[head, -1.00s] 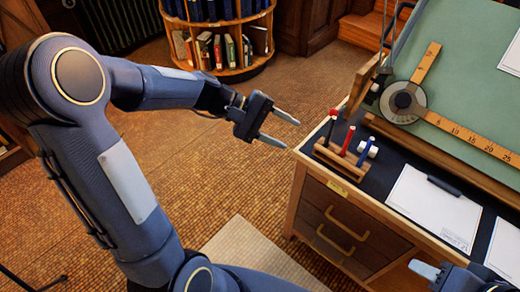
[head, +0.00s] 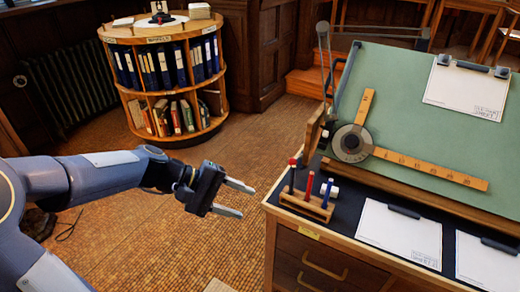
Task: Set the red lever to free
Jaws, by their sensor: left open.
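My left gripper (head: 240,199) is open and empty in the head view. It hangs over the floor, left of the wooden desk (head: 287,222), with its two fingers pointing right toward the pen rack. A green drafting board (head: 415,110) stands tilted on the desk, with a round dial head (head: 351,143) and wooden rulers near its left edge. I cannot make out a red lever for certain. A small dark fitting (head: 324,136) sits at the board's left edge, too small to read its setting. My right gripper is out of view.
A wooden rack (head: 305,205) at the desk's near left corner holds upright red-topped, red and blue pens. White paper sheets (head: 398,236) lie on the desk. A round bookcase (head: 117,36) stands at the back left.

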